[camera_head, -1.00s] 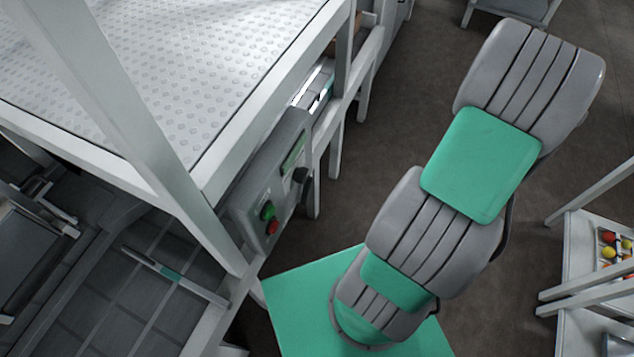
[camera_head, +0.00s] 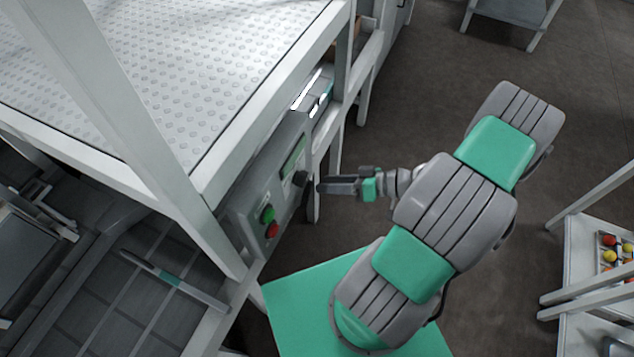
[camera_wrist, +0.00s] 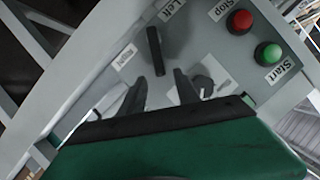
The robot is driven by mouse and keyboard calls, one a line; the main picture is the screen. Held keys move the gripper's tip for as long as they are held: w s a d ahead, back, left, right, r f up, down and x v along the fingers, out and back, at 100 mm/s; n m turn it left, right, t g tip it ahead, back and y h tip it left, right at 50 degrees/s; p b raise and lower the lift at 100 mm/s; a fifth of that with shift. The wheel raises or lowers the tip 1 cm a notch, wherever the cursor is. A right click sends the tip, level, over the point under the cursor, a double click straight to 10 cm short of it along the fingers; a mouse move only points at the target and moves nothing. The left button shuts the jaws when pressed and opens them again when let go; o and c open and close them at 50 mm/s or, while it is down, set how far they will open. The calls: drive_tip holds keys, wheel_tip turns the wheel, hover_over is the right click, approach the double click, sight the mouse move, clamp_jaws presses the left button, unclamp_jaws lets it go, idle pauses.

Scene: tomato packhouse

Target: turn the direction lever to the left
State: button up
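The direction lever (camera_wrist: 155,50) is a black bar on the grey control panel (camera_wrist: 195,45). In the wrist view a "Left" label (camera_wrist: 171,8) sits near its upper end. In the head view the lever (camera_head: 300,178) is a small dark knob on the panel's side face. My gripper (camera_wrist: 160,88) is open, its two dark fingers apart, with the lever's lower end ahead of the gap between them. I cannot tell whether a finger touches the lever. In the head view my gripper (camera_head: 320,186) is right beside the lever.
A red stop button (camera_wrist: 240,21) and a green start button (camera_wrist: 268,53) are on the same panel. A grey knob (camera_wrist: 203,84) is close to the right finger. A white frame post (camera_head: 170,170) and the perforated table (camera_head: 180,60) stand left of the panel.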

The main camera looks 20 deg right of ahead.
sight(306, 195)
drive_tip(key=x, duration=0.3)
drive_tip(key=shift+w+a+f, duration=0.15)
drive_tip(key=shift+a, duration=0.15)
clamp_jaws()
idle(1.2)
